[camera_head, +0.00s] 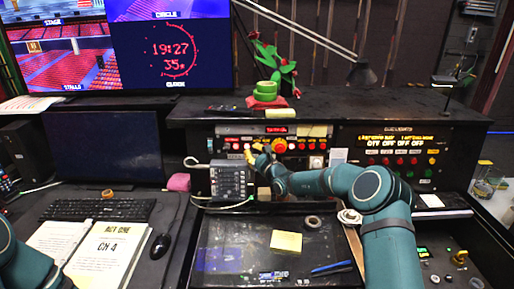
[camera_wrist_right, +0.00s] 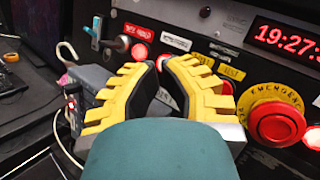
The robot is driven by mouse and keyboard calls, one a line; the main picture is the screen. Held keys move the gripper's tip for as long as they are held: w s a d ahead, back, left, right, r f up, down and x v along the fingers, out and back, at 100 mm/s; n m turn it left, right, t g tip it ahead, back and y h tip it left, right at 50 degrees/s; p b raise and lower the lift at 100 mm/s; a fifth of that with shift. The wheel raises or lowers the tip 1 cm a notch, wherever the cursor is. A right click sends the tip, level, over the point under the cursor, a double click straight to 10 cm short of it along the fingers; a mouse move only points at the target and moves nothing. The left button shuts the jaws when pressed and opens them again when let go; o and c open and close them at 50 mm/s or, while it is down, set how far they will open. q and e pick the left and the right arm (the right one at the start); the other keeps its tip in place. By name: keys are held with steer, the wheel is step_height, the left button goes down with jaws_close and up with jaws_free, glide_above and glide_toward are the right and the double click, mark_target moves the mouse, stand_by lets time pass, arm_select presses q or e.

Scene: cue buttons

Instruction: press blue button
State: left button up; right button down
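No blue button can be made out in either view; the part of the console behind my right gripper is hidden. My right gripper (camera_head: 257,150) is at the front of the left console panel, left of the red emergency button (camera_head: 279,146). In the right wrist view its yellow, black-padded fingers (camera_wrist_right: 160,66) lean together with their tips meeting or nearly so, and nothing shows between them. Whether they touch the panel cannot be told. Lit red buttons show at the left (camera_wrist_right: 139,51) and right (camera_wrist_right: 227,88) of the fingers. My left gripper is out of view.
A grey keypad box (camera_head: 229,179) stands just left of my right gripper. A second panel (camera_head: 394,150) with rows of coloured buttons is at the right. A blue-handled switch (camera_wrist_right: 97,28) sticks out at upper left. A keyboard (camera_head: 98,209) and open script (camera_head: 95,252) lie at left.

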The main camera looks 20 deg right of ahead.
steer(key=s, duration=0.3)
steer(key=s+a+p, duration=0.1)
steer(key=shift+s+r, duration=0.15)
steer(key=shift+r, duration=0.2)
stand_by(0.5)
